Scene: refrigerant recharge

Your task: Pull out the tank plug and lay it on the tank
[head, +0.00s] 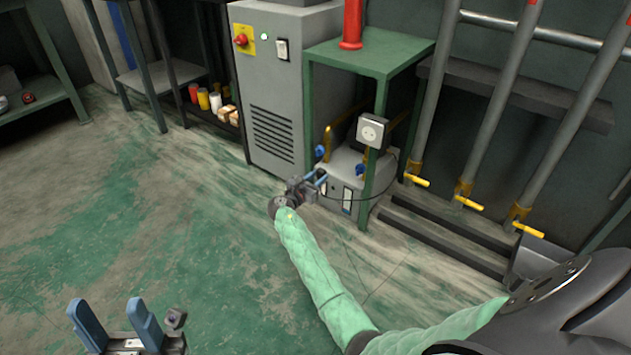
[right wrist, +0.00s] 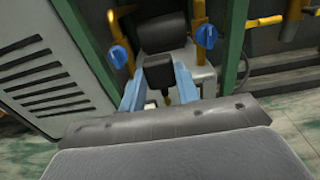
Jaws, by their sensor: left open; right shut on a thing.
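The tank appears to be the grey box (head: 346,163) low under the green stand, with blue knobs and yellow pipes. My right gripper (head: 318,180) is at its front left. In the right wrist view its blue fingers (right wrist: 158,84) are shut on a small dark block, apparently the tank plug (right wrist: 158,69). I cannot tell whether the plug is still seated. Part of the tank (right wrist: 206,77) shows behind the fingers. A larger dark block (right wrist: 165,34) stands beyond, between two blue knobs. My left gripper (head: 117,325) is open and empty over the floor, far from the tank.
The green stand (head: 385,52) has legs around the tank and a socket box (head: 372,131) on one leg. A thin black cable hangs there. A grey cabinet (head: 275,85) stands left. Pipes with yellow valve handles (head: 468,203) stand right. The floor at left is clear.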

